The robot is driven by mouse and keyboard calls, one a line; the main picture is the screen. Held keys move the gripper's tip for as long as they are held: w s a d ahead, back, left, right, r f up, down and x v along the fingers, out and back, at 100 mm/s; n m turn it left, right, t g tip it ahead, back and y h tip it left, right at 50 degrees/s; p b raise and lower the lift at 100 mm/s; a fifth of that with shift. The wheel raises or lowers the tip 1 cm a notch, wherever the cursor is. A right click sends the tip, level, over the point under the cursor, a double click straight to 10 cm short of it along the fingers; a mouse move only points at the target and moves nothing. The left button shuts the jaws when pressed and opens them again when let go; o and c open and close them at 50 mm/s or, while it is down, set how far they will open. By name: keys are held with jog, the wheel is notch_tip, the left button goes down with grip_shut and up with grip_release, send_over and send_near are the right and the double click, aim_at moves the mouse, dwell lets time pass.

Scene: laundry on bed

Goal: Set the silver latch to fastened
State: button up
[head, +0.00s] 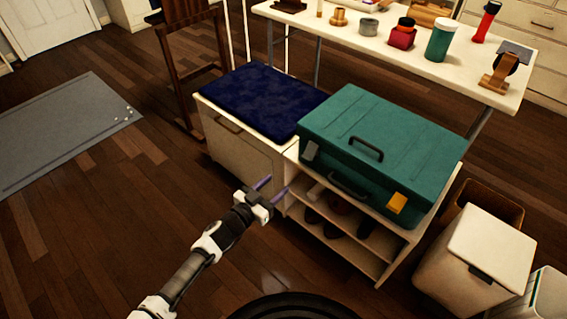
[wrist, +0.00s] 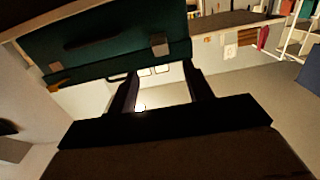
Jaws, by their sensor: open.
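The teal case (head: 385,140) lies closed on top of a low cream shelf unit. The silver latch (head: 310,150) is a small grey plate at the left end of its front side. The wrist view also shows the silver latch (wrist: 160,43), above and beyond the fingers. I cannot tell whether it is fastened. An orange latch (head: 396,203) sits at the front's right end. My gripper (head: 272,186) is open and empty, in front of and below the silver latch, apart from the case. Its two fingers also show in the wrist view (wrist: 165,90).
A dark handle (head: 348,187) sticks out between the two latches. The shelf unit (head: 380,258) holds dark items below. A navy cushion (head: 262,99) lies on the bench to the left. A white bin (head: 480,260) stands at the right. The floor in front is mostly clear.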

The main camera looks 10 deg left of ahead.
send_near(310, 151)
jog(key=f+x, duration=0.1)
jog(key=x, duration=0.5)
jog(key=shift+w+f, duration=0.2)
jog(key=shift+f, duration=0.1)
jog(key=shift+d, duration=0.15)
